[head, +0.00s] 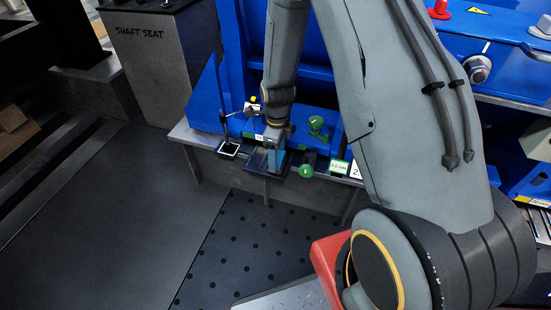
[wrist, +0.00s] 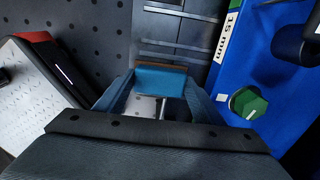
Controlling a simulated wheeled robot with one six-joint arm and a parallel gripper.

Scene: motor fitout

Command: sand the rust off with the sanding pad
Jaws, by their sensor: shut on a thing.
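My gripper (head: 275,146) hangs at the front edge of the blue machine, over a grey ledge. In the wrist view my gripper (wrist: 158,90) has its two blue fingers shut on the sides of a blue block with a brown layer along its far edge, which looks like the sanding pad (wrist: 160,79). In the head view the pad (head: 276,160) shows only as a small blue patch under my gripper, above a dark tray-like part (head: 268,187). I cannot tell whether the pad touches anything. I cannot make out rust in either view.
A green knob (head: 317,124) stands right of my gripper, with another green knob (head: 306,170) lower down. A thin stand (head: 229,148) is close on the left. The SHAFT SEAT pedestal (head: 163,60) is at the upper left. The dark floor (head: 110,220) at left is clear.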

